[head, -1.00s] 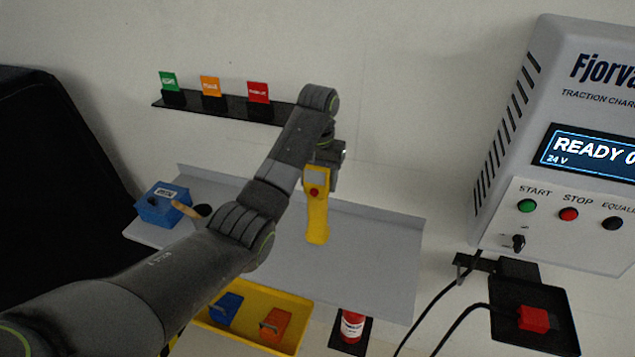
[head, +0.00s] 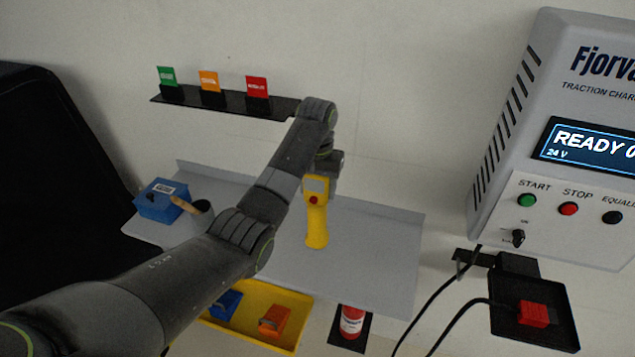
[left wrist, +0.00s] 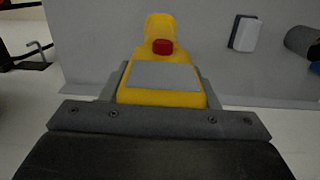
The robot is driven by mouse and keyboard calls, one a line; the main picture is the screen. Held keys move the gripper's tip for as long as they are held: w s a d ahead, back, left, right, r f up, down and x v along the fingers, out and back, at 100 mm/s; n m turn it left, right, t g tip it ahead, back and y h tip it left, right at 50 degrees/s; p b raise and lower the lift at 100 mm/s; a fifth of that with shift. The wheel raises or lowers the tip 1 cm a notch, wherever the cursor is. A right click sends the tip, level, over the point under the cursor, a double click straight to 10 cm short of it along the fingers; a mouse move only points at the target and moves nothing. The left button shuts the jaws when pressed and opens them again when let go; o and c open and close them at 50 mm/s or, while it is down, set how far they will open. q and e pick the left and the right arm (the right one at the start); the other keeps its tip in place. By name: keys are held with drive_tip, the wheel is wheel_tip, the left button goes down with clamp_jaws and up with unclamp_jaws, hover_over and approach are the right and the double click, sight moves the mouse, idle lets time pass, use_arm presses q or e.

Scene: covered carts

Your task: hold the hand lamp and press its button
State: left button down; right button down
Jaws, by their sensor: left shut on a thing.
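The hand lamp (head: 316,222) is yellow with a red button (head: 314,199) on its upper part. My left gripper (head: 325,178) is shut on the lamp's upper end, and the lamp hangs upright in front of the grey shelf (head: 375,250). In the left wrist view the lamp (left wrist: 160,98) sits between the jaws, with its grey panel and the red button (left wrist: 162,46) uncovered. Whether the lamp's lower end touches the shelf I cannot tell. My right gripper is not in view.
A blue box (head: 157,203) and a wooden-handled tool stand on the shelf's left end. A yellow bin (head: 285,344) and a red can (head: 352,322) are below. A charger (head: 575,150) is at right. Colored cards (head: 210,82) stand on a black rail. The shelf's right part is clear.

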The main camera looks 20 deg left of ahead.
sight(318, 203)
use_arm(q)
drive_tip(key=shift+f+b, duration=0.7)
drive_tip(key=shift+f, duration=2.2)
idle(5.1)
